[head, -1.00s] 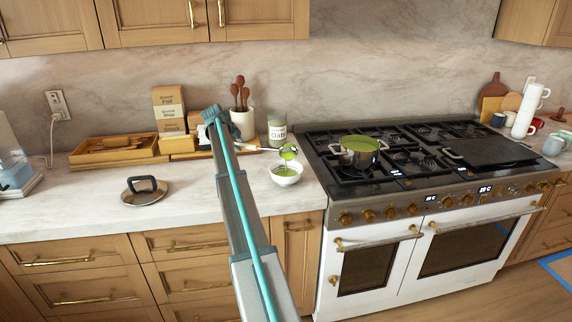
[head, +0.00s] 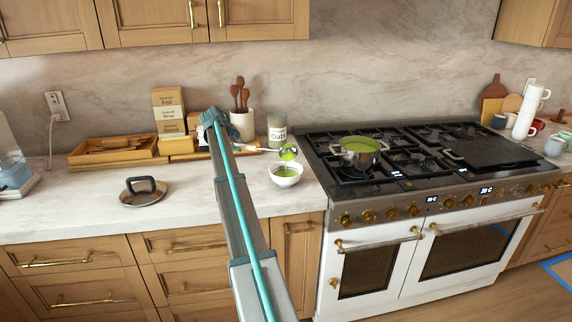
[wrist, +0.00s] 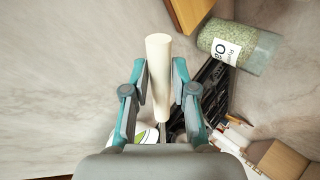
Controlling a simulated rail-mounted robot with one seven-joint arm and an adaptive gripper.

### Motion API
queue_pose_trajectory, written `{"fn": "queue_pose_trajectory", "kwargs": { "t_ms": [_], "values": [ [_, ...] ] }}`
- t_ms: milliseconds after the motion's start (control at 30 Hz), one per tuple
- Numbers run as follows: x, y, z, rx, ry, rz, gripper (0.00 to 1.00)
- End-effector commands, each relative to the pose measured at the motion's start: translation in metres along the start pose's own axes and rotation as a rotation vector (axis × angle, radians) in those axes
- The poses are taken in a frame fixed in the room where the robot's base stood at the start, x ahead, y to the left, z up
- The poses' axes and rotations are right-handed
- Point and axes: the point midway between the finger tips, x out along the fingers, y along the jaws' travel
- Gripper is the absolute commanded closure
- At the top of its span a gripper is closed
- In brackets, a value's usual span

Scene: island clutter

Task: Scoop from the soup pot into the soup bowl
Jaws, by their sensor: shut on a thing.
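My gripper (wrist: 160,80) is shut on the pale handle of a ladle (wrist: 158,60) in the wrist view. In the head view my arm hides most of the gripper. The ladle's head (head: 289,152), green with soup, hangs tilted just above the back of the soup bowl. The white soup bowl (head: 286,182) stands on the counter left of the stove and has green soup inside. Part of it shows low in the wrist view (wrist: 146,133). The soup pot (head: 361,158), steel and filled with green soup, sits uncovered on the stove's left side.
A pot lid (head: 145,191) lies on the counter at left. Behind my arm stand a wooden tray (head: 118,152), stacked boxes (head: 169,105), a utensil crock (head: 242,124) and an oats jar (head: 277,130). The counter between lid and bowl is mostly clear.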

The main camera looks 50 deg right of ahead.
Motion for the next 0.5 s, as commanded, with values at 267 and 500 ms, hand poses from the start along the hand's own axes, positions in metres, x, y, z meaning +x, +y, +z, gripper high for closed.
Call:
{"fn": "queue_pose_trajectory", "kwargs": {
  "t_ms": [267, 500],
  "values": [
    [0.0007, 0.0009, 0.0, 0.0, 0.0, -0.005, 1.0],
    [0.0016, 0.0031, -0.0001, 0.001, 0.0, -0.038, 1.0]
  ]
}}
